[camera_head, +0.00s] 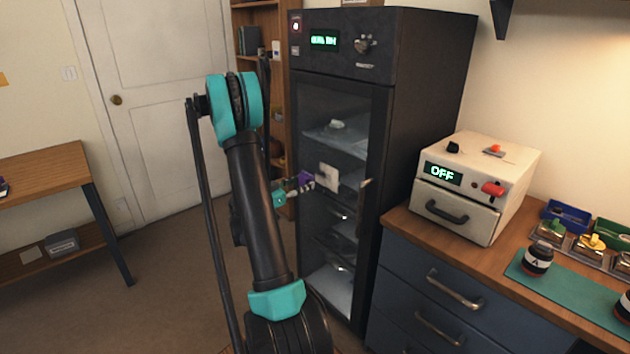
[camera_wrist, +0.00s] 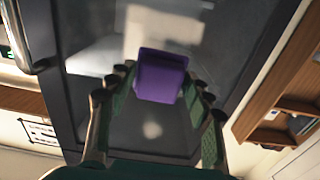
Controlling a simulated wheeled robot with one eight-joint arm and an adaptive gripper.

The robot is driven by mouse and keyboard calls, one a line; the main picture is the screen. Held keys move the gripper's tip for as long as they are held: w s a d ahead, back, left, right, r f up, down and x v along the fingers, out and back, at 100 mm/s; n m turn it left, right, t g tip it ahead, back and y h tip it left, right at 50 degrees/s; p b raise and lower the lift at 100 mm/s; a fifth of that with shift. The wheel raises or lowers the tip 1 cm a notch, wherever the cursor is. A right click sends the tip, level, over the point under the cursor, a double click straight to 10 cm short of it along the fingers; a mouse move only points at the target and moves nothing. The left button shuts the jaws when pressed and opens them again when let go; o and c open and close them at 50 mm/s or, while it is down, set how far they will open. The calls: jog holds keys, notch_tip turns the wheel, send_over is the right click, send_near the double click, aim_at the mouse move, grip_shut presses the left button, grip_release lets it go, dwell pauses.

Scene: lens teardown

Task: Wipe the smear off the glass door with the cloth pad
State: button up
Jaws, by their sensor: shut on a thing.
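The cloth pad (camera_wrist: 162,75) is purple and sits between the fingers of my gripper (camera_wrist: 163,88), which is shut on it. In the head view the pad (camera_head: 305,179) and my gripper (camera_head: 294,186) are in front of the glass door (camera_head: 318,115) of the tall dark cabinet. A pale, squarish patch (camera_head: 327,177) shows just right of the pad; I cannot tell whether it is the smear or something behind the glass. In the wrist view a faint whitish spot (camera_wrist: 152,130) shows on the dark glass below the pad. Contact between pad and glass is unclear.
The door handle (camera_head: 364,205) stands out at the door's right edge. A wooden shelf (camera_head: 262,70) is left of the cabinet. A white box reading OFF (camera_head: 470,190) stands on the counter at right. Open floor (camera_head: 165,275) lies left of my arm.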

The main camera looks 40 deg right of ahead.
send_near(315, 174)
jog(key=shift+w+d, duration=0.15)
jog(key=shift+d, duration=1)
jog(key=shift+w+d, duration=0.2)
jog(key=shift+d, duration=0.95)
jog(key=shift+d, duration=1)
